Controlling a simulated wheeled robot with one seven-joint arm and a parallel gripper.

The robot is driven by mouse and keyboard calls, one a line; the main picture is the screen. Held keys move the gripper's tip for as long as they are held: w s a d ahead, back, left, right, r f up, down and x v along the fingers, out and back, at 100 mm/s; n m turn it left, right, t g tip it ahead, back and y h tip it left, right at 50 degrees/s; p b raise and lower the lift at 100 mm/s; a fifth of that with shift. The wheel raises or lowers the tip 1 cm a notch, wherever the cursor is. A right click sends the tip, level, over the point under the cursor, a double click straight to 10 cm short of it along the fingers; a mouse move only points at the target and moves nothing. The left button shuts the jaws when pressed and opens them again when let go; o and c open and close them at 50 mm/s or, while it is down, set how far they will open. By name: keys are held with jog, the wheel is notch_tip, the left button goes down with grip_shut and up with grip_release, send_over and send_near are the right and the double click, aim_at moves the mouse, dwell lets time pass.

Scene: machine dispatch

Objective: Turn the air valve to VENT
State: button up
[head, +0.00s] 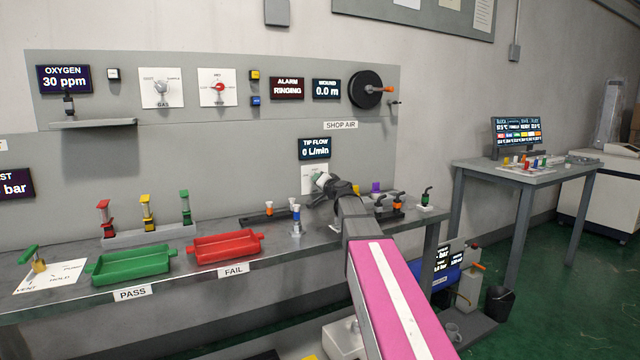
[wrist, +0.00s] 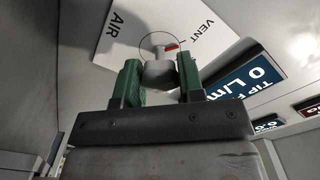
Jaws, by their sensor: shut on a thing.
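The air valve shows in the wrist view as a grey knob (wrist: 160,72) in front of a white plate (wrist: 112,42) marked AIR on the left and VENT on the upper right. A small red mark shows just beyond the knob, on the side toward VENT; its exact direction is hard to tell. My gripper (wrist: 158,64) has its two green fingers on either side of the knob and is shut on it. In the head view my gripper (head: 322,181) is at the white wall plate (head: 308,174) under the tip flow display, and hides most of the valve.
The TIP FLOW display (head: 314,148) reads 0 L/min above the valve. Below is the bench with a red tray (head: 226,248), a green tray (head: 130,265) and small fittings near my arm. Another green-handled valve (head: 36,262) stands at the far left.

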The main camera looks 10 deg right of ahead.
jog(key=shift+s+n, duration=0.1)
jog(key=shift+n, duration=0.5)
jog(key=o, duration=0.9)
jog(key=v, duration=1)
jog(key=shift+s+d, duration=0.1)
jog(key=shift+s, duration=0.25)
